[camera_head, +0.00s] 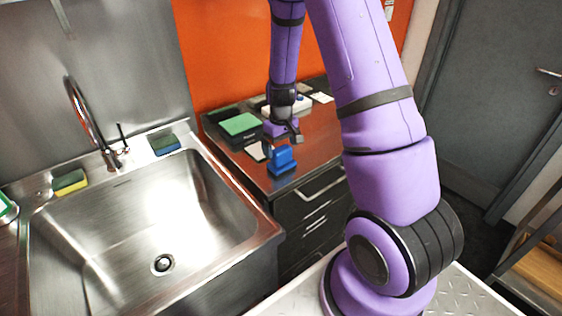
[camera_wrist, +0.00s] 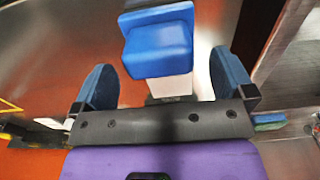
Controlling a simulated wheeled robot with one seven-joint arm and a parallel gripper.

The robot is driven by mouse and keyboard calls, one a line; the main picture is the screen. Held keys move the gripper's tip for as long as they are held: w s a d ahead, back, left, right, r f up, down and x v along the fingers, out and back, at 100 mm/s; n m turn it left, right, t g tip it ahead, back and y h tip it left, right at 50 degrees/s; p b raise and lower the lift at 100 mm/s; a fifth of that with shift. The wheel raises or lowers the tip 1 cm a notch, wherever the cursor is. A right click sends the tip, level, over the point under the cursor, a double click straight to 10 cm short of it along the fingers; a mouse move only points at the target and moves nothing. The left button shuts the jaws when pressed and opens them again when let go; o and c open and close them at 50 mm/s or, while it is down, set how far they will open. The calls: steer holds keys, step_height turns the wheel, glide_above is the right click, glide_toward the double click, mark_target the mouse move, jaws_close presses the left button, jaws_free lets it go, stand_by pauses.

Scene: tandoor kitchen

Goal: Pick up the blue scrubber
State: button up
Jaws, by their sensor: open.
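The blue scrubber (camera_head: 282,161) is a small bright blue block on the steel counter beside the sink, near the counter's front edge. In the wrist view its blue top (camera_wrist: 158,48) shows ahead of my gripper, roughly centred between the two fingers, with a pale patch just below it. My gripper (camera_head: 280,146) hangs pointing down, directly over or at the scrubber. In the wrist view my gripper (camera_wrist: 163,85) is open, with one finger on each side and a visible gap to the blue block. How far the fingers reach down its sides I cannot tell.
A black scale-like box with a green top (camera_head: 240,124) stands close behind and left of the scrubber. The steel sink (camera_head: 120,190) lies left, with a yellow-green sponge (camera_head: 70,182) and a dark green-blue sponge (camera_head: 165,144) on its rim. An orange wall (camera_head: 225,50) rises behind.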

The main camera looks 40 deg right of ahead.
mark_target(282, 162)
steer(key=shift+f, duration=2.2)
steer(key=shift+d, duration=0.1)
steer(key=c, duration=1)
